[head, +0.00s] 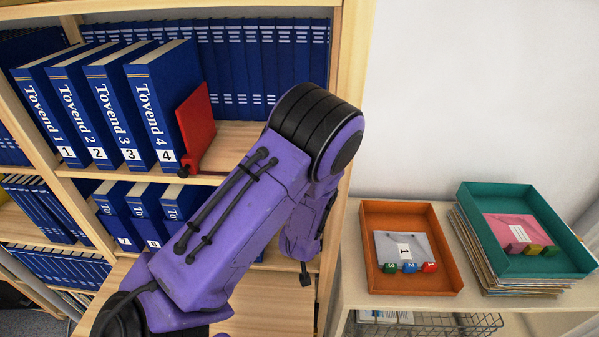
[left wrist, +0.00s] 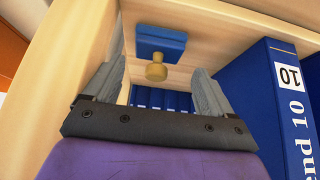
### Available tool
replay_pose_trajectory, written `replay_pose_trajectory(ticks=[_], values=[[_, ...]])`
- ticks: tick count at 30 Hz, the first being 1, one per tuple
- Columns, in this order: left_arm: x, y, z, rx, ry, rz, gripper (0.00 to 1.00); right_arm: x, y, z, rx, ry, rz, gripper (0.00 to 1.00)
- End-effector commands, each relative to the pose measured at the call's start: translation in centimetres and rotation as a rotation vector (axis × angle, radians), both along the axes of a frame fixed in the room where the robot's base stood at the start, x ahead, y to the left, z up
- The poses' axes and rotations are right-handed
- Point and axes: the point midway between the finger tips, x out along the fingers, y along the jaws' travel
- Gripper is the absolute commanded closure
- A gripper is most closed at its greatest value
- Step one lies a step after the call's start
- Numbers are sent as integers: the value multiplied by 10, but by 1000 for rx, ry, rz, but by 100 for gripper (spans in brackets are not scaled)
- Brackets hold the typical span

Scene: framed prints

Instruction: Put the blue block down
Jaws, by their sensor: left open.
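In the left wrist view a blue block (left wrist: 160,41) with a round tan knob (left wrist: 156,71) rests against pale wood of the bookcase. My left gripper (left wrist: 158,58) is open, its two grey fingers on either side of the knob with gaps showing. In the head view my purple left arm hides the blue block and the fingers. My right gripper is in neither view.
A blue book marked 10 (left wrist: 290,95) stands close to the right finger in the left wrist view. A red bookend (head: 198,130) stands beside the Tovend books on the upper shelf. The orange tray (head: 370,287) and teal tray (head: 480,210) are at the right.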

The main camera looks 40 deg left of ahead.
Motion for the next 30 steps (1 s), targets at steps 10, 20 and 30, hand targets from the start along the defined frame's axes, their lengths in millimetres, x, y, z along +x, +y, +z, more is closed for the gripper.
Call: replay_pose_trajectory(ticks=[10, 20, 30], values=[[-72, -62, 0, 0, 0, -5, 6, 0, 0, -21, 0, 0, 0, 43], [-93, -78, 2, 0, 0, 1, 6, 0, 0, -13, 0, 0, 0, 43], [-92, -78, 1, -1, -1, -1, 6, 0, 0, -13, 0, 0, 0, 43]])
